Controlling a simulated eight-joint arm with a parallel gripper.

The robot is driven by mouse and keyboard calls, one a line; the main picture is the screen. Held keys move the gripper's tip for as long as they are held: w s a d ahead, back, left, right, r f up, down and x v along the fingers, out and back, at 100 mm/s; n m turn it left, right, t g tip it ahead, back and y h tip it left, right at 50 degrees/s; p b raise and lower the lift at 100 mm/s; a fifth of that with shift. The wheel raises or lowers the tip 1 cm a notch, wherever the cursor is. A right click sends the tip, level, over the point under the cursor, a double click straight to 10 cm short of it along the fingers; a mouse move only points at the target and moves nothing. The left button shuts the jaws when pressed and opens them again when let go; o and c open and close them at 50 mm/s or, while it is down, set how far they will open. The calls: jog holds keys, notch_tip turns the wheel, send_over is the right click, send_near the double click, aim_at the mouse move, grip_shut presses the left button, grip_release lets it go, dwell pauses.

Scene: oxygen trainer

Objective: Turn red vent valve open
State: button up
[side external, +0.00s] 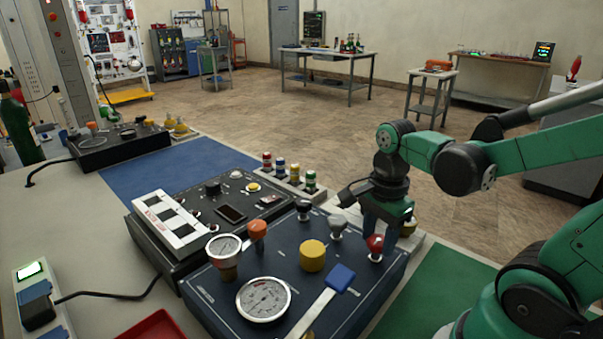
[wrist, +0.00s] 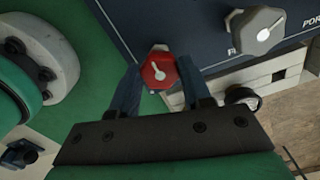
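The red vent valve (side external: 375,247) is a small knob at the right edge of the dark blue panel (side external: 222,283). In the wrist view the red knob (wrist: 159,68) has a white pointer on its top. My gripper (side external: 387,236) is over the panel's right edge, close to the red knob. In the wrist view its two dark fingers (wrist: 160,88) are apart, one on each side of the knob's near part. I cannot tell whether either finger touches the knob.
Close by on the panel are a grey knob (side external: 337,227), a yellow knob (side external: 313,255), a blue-handled lever (side external: 340,278), an orange knob (side external: 257,230) and a round gauge (side external: 263,299). A green mat (side external: 425,300) lies to the right.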

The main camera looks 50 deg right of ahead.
grip_shut()
jog(key=shift+n, duration=0.3)
jog(key=n, duration=1.1)
jog(key=shift+n, duration=0.3)
jog(key=n, duration=1.1)
jog(key=shift+n, duration=0.3)
